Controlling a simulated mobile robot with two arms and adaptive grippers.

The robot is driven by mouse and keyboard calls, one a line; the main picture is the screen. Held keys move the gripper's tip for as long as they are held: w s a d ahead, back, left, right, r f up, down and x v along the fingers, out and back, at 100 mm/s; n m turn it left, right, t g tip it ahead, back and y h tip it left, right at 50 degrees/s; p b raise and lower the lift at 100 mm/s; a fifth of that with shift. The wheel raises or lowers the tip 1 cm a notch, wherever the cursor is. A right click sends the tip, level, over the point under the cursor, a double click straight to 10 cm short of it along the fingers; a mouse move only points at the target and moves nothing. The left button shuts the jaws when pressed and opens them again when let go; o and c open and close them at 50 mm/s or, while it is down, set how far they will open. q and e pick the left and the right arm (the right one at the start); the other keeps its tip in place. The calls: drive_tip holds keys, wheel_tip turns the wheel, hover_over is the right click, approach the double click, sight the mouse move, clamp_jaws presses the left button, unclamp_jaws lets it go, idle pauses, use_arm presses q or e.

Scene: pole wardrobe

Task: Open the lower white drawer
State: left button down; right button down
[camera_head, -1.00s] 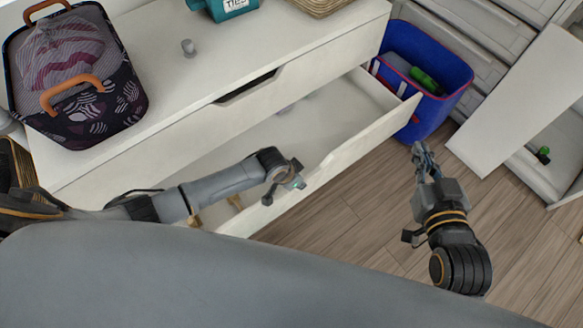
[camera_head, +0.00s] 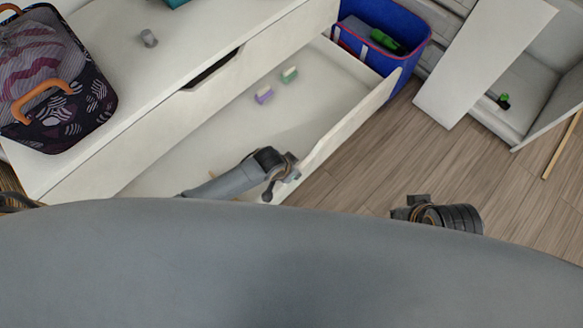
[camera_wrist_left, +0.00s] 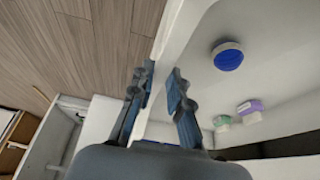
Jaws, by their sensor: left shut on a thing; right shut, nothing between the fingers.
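The lower white drawer (camera_head: 345,134) stands pulled well out of the white cabinet, below a closed upper drawer (camera_head: 130,135) with a dark handle slot. My left gripper (camera_head: 283,178) is at the top edge of the lower drawer's front panel. In the left wrist view, the fingers (camera_wrist_left: 160,88) are on both sides of the panel edge (camera_wrist_left: 168,45), shut on it. My right gripper (camera_head: 411,211) is over the floor to the right, apart from the drawer. It is shut and empty; its fingertips are hard to make out behind my grey body.
Small purple (camera_head: 264,94) and green (camera_head: 289,74) items lie in the drawer; a blue-topped round item (camera_wrist_left: 228,57) shows in the left wrist view. A blue bin (camera_head: 405,18) stands beside the drawer's right end. A patterned basket (camera_head: 75,115) is on the cabinet. Wooden floor is clear in front.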

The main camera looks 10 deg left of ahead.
use_arm(q)
drive_tip(key=shift+d, duration=0.1)
drive_tip(key=c, duration=1.3)
unclamp_jaws()
drive_tip(key=v, duration=1.2)
drive_tip(key=shift+s, duration=0.1)
